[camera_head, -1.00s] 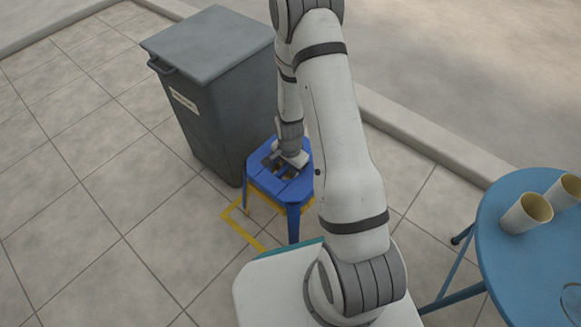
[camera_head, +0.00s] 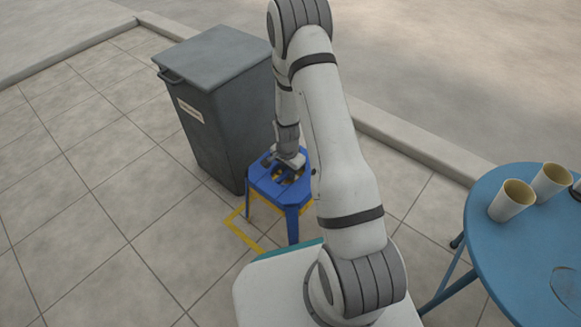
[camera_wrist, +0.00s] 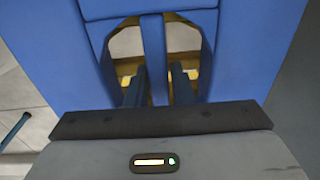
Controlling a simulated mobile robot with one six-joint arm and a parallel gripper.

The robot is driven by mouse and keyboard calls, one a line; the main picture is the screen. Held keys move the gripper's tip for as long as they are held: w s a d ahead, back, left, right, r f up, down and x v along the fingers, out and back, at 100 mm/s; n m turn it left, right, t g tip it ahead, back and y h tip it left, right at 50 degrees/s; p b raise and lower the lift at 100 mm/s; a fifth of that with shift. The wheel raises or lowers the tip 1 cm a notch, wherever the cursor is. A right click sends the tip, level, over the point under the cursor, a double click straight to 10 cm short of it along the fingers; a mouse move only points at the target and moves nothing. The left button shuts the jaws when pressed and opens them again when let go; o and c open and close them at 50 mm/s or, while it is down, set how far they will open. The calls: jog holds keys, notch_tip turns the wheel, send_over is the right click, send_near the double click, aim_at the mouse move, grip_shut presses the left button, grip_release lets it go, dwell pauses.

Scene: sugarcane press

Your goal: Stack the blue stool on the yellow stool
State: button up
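The blue stool (camera_head: 262,178) stands upright beside the grey bin, its seat directly above the yellow stool (camera_head: 264,203). Only a yellow strip of the lower stool shows under the blue seat, and bits of yellow show through the seat openings in the wrist view (camera_wrist: 128,67). The rest of it is hidden by the blue stool. My gripper (camera_head: 290,163) is down at the blue seat. In the wrist view, my fingers (camera_wrist: 159,88) reach into the two openings, one on each side of the seat's central bar, and appear closed against it.
A grey lidded bin (camera_head: 222,110) stands close behind and left of the stools. A yellow floor marking (camera_head: 240,232) runs beside them. A round blue table (camera_head: 520,260) with paper cups (camera_head: 512,200) is at the right. Tiled floor at the left is clear.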

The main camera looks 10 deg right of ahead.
jog(key=shift+o, duration=1.4)
jog(key=s+f, duration=0.2)
jog(key=shift+f+g, duration=0.3)
jog(key=shift+g, duration=0.1)
jog(key=shift+d, duration=0.2)
jog(key=shift+c, duration=0.6)
jog(key=shift+r, duration=0.3)
jog(key=shift+c, duration=0.2)
jog(key=shift+r+p, duration=0.3)
jog(key=shift+p, duration=0.2)
jog(key=shift+o, duration=0.8)
jog(key=w+r+p, duration=0.2)
jog(key=w, duration=0.1)
jog(key=shift+t, duration=0.3)
jog(key=r, duration=0.2)
jog(key=r+p, duration=0.1)
jog(key=r, duration=0.1)
jog(key=s+r+p, duration=0.1)
jog(key=r, duration=0.1)
jog(key=shift+r, duration=0.1)
jog(key=shift+s+r, duration=0.25)
jog(key=shift+r, duration=0.25)
